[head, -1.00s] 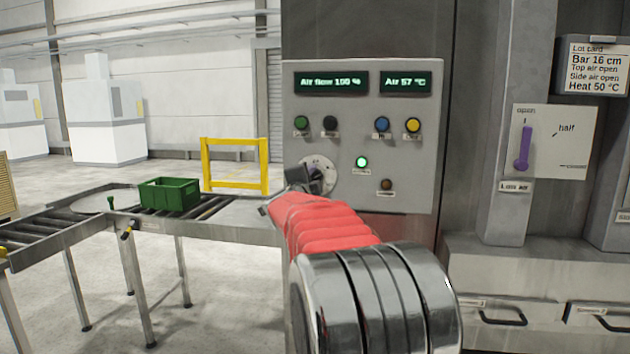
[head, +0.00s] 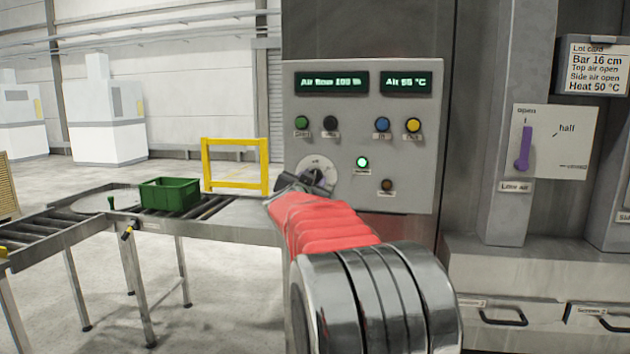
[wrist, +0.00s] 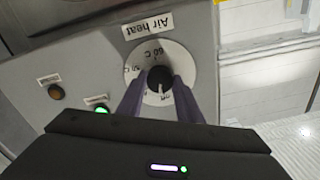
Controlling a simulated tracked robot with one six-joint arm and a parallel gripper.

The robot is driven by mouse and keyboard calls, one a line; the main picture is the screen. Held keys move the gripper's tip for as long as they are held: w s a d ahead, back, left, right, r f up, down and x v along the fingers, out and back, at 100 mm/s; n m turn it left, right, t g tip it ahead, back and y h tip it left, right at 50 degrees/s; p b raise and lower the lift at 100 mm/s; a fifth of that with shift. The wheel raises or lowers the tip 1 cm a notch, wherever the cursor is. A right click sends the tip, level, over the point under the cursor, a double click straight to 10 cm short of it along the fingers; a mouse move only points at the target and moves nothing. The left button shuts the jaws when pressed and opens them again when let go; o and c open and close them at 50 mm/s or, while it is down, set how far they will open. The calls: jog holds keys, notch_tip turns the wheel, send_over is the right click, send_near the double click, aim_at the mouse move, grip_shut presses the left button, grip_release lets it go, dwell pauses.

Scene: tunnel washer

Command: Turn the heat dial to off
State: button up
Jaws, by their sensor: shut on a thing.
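The heat dial (wrist: 160,78) is a black knob on a round white scale plate (wrist: 142,57), under an "Air heat" label that appears upside down in the wrist view. The plate carries 60 °C, 50 °C and what looks like "off". My gripper (wrist: 159,84) is shut on the knob, with a dark purple finger on each side. The knob's pale mark points down in the wrist view, toward the small lettering that looks like "off". In the head view the scale plate (head: 316,166) is partly hidden behind my gripper (head: 309,183).
The grey control panel (head: 345,120) has several coloured buttons and a lit green lamp (head: 362,162). Its right display (head: 405,82) reads about 55 °C, slightly blurred. A purple lever (head: 523,150) is at right. A green crate (head: 170,194) stands on the roller conveyor at left.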

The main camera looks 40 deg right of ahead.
jog(key=shift+w+a+f+n, duration=0.1)
jog(key=shift+f+n, duration=0.1)
jog(key=shift+n, duration=0.35)
jog(key=shift+w+a+f+n, duration=0.1)
jog(key=shift+f+n, duration=0.05)
jog(key=shift+n, duration=0.4)
jog(key=o, duration=0.7)
jog(key=shift+c, duration=0.2)
jog(key=o, duration=0.4)
jog(key=shift+d+r, duration=0.15)
jog(key=shift+r, duration=0.05)
jog(key=shift+s, duration=0.1)
jog(key=v, duration=1.3)
jog(key=shift+s+a, duration=0.2)
jog(key=shift+a, duration=0.1)
